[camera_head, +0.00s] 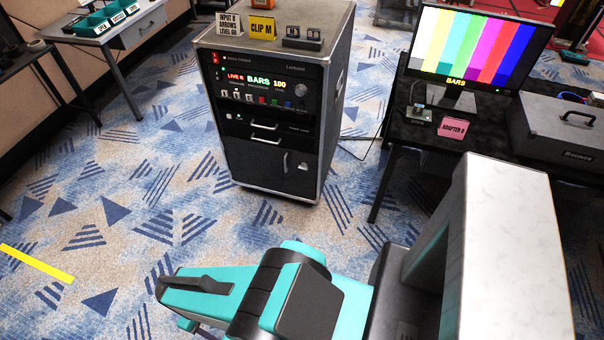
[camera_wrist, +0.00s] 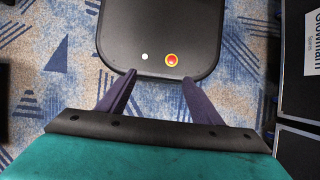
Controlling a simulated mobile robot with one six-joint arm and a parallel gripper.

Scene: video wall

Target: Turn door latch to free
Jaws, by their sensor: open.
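The rack cabinet (camera_head: 236,165) stands upright on the carpet in the head view. Its lower door (camera_head: 262,160) looks shut, with a dark upright handle (camera_head: 285,162) and a small silver latch (camera_head: 303,167) near the right edge. The latch is too small to tell which way it is turned. My gripper (camera_wrist: 155,92) shows in the wrist view with its two dark fingers spread and nothing between them. It is away from the cabinet. In the head view my teal arm is low in front, and the fingertips cannot be made out.
A black table (camera_head: 420,135) with a colour-bar monitor (camera_head: 470,50) and a grey case (camera_head: 560,128) stands to the right. A white desk (camera_head: 100,38) is at the back left. Patterned carpet before the cabinet is clear. Dark cases (camera_wrist: 298,110) edge the wrist view's right.

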